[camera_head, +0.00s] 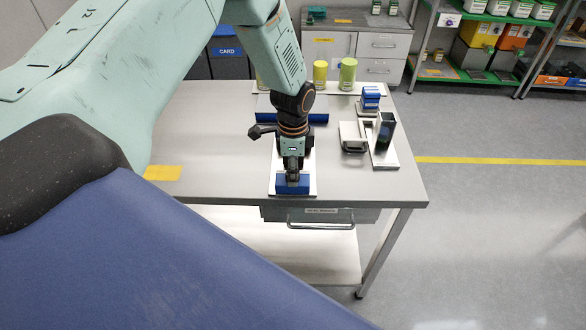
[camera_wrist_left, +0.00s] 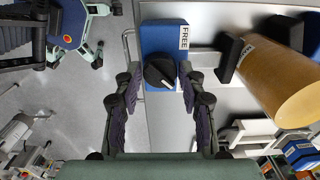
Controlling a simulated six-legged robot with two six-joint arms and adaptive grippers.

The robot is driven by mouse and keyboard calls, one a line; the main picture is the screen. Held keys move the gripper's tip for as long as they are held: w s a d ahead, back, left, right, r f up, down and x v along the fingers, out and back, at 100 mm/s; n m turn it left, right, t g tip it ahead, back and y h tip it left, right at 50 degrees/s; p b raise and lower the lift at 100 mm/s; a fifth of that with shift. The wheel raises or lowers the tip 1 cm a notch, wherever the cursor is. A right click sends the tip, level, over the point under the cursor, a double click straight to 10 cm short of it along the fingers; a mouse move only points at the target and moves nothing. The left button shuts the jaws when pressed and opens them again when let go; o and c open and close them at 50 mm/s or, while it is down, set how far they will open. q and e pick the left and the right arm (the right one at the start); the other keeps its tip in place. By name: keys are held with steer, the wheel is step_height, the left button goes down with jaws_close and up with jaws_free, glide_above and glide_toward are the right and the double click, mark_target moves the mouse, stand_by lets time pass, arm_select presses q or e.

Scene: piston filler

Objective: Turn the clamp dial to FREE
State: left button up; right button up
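The clamp dial (camera_wrist_left: 160,73) is a round black knob on a blue block (camera_wrist_left: 160,36). A white label (camera_wrist_left: 184,37) reading FREE is on the block's edge. A light mark on the dial points towards the lower right in the wrist view, away from that label. My left gripper (camera_wrist_left: 161,79) is open, with one finger on each side of the dial; I cannot tell whether they touch it. In the head view my left gripper (camera_head: 292,174) is right above the blue block (camera_head: 292,187) and hides the dial. My right gripper is not in view.
A yellow cylinder (camera_wrist_left: 285,85) lies beside black clamp jaws (camera_wrist_left: 235,57) in the wrist view. On the table (camera_head: 218,125), a metal stand (camera_head: 385,155) and blue-topped item (camera_head: 371,98) are at the right. Two yellow-green cylinders (camera_head: 347,75) (camera_head: 320,75) stand behind.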

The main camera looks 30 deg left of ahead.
arm_select(q)
steer(key=c, duration=0.7)
steer(key=n+p, duration=0.1)
steer(key=n, duration=0.3)
steer(key=shift+s+n+p, duration=0.1)
steer(key=shift+n+p, duration=0.3)
steer(key=n+p, duration=0.1)
steer(key=n, duration=0.3)
steer(key=n+p, duration=0.2)
steer(key=n, duration=0.3)
steer(key=shift+n+p, duration=0.65)
steer(key=shift+n, duration=1.45)
